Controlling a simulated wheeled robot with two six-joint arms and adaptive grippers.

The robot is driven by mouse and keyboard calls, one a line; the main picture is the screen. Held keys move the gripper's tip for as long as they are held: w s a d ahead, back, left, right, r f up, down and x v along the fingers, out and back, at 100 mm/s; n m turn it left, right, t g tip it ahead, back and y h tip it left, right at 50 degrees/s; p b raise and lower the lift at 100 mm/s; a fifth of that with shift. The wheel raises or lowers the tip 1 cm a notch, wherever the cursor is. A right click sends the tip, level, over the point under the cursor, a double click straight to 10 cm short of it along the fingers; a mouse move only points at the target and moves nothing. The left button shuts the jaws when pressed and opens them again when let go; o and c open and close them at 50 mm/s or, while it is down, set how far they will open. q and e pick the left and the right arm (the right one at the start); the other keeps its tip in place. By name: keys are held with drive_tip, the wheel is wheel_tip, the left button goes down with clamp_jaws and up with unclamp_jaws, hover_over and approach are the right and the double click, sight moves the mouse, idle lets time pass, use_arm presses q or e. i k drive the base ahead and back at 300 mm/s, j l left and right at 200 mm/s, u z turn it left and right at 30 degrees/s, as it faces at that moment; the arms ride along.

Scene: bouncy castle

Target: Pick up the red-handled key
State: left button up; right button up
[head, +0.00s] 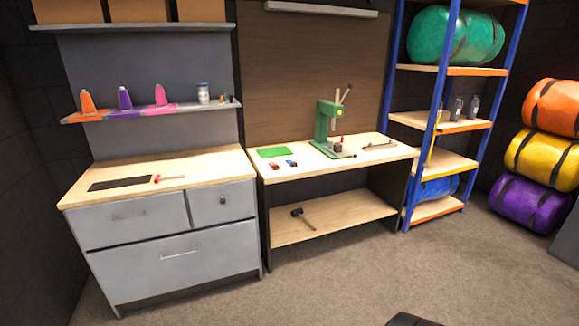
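No clearly recognizable key shows at this distance. A thin red-handled item (169,179) lies on the wooden top of the grey drawer cabinet (150,222), beside a black mat; I cannot tell whether it is a key or a tool. A small item with red (274,166) and a small item with blue and red (291,164) lie near the front edge of the workbench (330,162); they are too small to identify. Neither of my grippers is in view.
A green press (327,125) and a green mat (273,152) are on the workbench, a mallet (303,218) on its lower shelf. A blue-orange rack (440,115) and coloured rolls (540,155) stand at right. The carpet (400,275) in front is mostly clear.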

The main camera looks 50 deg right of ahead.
sight(158, 177)
drive_tip(key=z, duration=0.7)
